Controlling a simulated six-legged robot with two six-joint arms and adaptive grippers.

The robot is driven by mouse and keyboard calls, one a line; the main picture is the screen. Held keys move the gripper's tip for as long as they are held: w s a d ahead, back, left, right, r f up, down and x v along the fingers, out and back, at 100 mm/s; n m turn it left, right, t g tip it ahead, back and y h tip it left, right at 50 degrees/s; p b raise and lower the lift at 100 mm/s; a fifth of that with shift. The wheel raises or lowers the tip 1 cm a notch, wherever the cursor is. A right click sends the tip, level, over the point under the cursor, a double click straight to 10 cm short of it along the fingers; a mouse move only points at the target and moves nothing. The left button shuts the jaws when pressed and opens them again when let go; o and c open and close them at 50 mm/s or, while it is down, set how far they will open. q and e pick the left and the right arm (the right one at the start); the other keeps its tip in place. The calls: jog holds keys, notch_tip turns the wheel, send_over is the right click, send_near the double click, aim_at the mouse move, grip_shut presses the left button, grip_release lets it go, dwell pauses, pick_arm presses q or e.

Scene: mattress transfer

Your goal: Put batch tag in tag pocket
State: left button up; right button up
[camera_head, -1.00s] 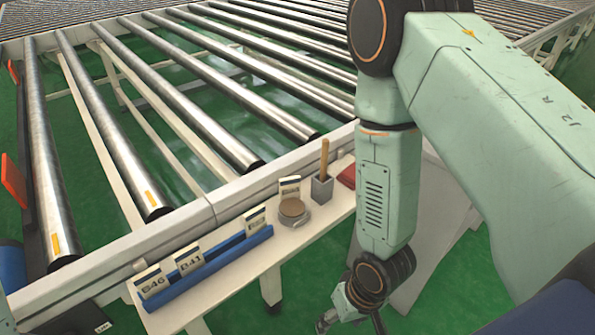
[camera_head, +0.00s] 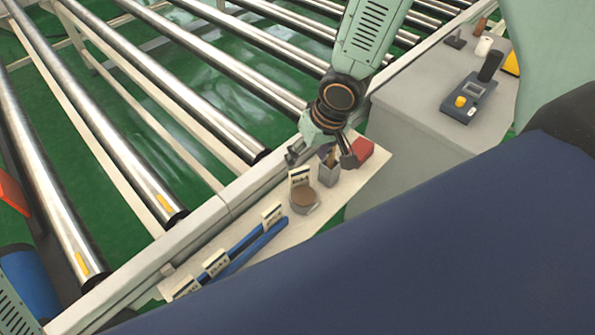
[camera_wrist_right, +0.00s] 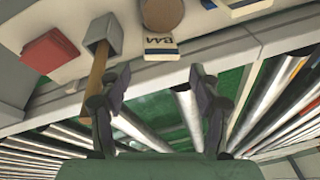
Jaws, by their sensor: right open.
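Several white batch tags with dark print stand on the narrow white shelf. One tag (camera_head: 299,177) stands beside the round brown-topped pad; it shows in the wrist view (camera_wrist_right: 160,46) too. Other tags, (camera_head: 272,214), (camera_head: 216,263) and (camera_head: 185,287), stand along the blue rack (camera_head: 245,247). I cannot make out which piece is the tag pocket. My right gripper (camera_head: 318,155) is open and empty above the shelf's back edge. In the wrist view its two fingers (camera_wrist_right: 159,86) are spread, with the lone tag beyond the gap between them. My left gripper is not in view.
A grey cup (camera_head: 328,174) with a wooden stick and a red block (camera_head: 362,149) stand close to the right gripper. The round pad (camera_head: 303,199) is beside the lone tag. The roller conveyor's rail (camera_head: 235,197) borders the shelf. A dark blue surface covers the lower right.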

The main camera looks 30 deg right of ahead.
aim_at(302, 169)
jog(key=shift+a+f, duration=0.25)
jog(key=shift+f, duration=0.8)
jog(key=b+x, duration=0.1)
jog(key=x, duration=0.3)
jog(key=shift+w+d+f+b, duration=0.1)
jog(key=shift+w+f+b, duration=0.05)
jog(key=shift+f+b, duration=0.25)
jog(key=shift+f, duration=0.15)
jog(key=shift+w, duration=0.1)
jog(key=c, duration=1)
